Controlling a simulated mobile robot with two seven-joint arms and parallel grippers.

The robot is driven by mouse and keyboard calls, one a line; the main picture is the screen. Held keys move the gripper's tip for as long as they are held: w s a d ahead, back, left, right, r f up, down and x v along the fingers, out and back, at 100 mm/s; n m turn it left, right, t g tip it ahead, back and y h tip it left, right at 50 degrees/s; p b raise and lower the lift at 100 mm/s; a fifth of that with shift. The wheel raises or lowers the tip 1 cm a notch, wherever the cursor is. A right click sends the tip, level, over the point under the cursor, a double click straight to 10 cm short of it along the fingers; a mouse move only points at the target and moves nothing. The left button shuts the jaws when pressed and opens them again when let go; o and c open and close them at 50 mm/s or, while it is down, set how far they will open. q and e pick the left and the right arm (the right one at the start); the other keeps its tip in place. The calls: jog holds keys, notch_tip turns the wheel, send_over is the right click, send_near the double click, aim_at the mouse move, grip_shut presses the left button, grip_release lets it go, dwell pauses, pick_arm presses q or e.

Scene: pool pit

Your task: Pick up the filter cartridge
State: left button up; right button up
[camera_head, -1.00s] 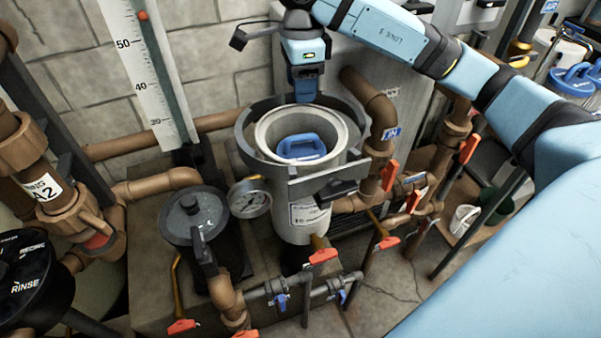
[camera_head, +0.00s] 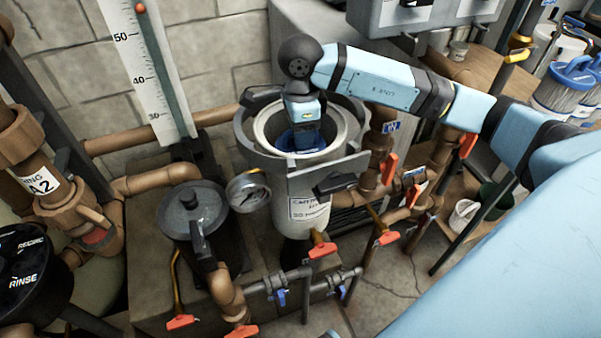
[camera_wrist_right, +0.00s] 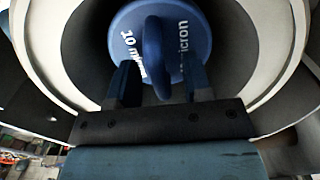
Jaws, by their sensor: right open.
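The filter cartridge sits inside the round open housing (camera_head: 262,130); its blue top (camera_head: 286,142) shows partly in the head view. In the right wrist view the blue cap (camera_wrist_right: 130,22) carries the words "10 micron" and a raised blue handle (camera_wrist_right: 153,50). My right gripper (camera_head: 305,138) points down into the housing mouth, over the cap. In the right wrist view its two fingers (camera_wrist_right: 161,82) are apart, one on each side of the handle. I cannot tell whether they touch it. My left gripper is not in view.
The housing's pale rim surrounds my right gripper closely. A pressure gauge (camera_head: 247,192) and a dark lidded pot (camera_head: 192,208) stand to the left. Brown pipes and orange-handled valves (camera_head: 388,238) are at front and right. Other blue-topped cartridges (camera_head: 568,78) stand at far right.

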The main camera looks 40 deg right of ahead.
grip_shut()
jog(key=shift+r, duration=0.15)
